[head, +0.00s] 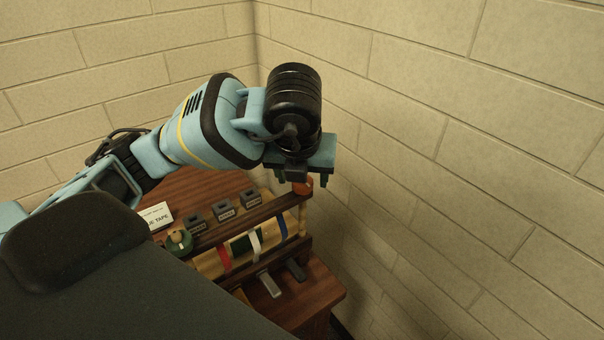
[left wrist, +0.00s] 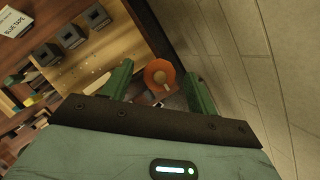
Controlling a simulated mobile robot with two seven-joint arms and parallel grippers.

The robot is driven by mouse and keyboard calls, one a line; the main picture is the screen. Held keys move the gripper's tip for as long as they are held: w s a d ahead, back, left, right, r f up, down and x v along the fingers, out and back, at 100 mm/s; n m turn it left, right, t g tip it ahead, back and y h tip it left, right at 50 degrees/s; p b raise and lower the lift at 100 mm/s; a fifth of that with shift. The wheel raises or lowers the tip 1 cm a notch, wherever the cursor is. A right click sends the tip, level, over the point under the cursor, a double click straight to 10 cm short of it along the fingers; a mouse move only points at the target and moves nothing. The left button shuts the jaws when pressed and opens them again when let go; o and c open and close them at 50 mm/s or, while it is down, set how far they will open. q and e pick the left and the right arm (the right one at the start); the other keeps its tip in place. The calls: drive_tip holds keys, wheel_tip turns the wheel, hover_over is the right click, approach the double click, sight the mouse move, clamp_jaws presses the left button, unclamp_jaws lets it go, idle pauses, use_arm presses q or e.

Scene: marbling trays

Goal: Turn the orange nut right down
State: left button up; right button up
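The orange nut (head: 303,187) is at the far right end of the wooden rack, just under my left gripper (head: 299,176). In the left wrist view the orange nut (left wrist: 160,75) is round with a paler post end in its middle. My left gripper (left wrist: 159,88) has its two green fingers apart, one on each side of the nut, with a gap visible on both sides. Whether the fingertips are level with the nut is hard to tell. My right gripper is not in view.
The wooden rack (head: 283,206) holds a tan roll (head: 211,264) with coloured bands. Behind it are several dark blocks (head: 223,211) and a white card reading "TAPE" (head: 157,215). A grey piece (head: 269,285) lies in front. A brick wall (head: 450,150) stands close on the right.

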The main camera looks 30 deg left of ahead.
use_arm(q)
drive_tip(key=v, duration=0.7)
drive_tip(key=shift+r, duration=0.3)
drive_tip(key=shift+s+d+f, duration=0.1)
drive_tip(key=shift+s, duration=0.1)
idle(0.6)
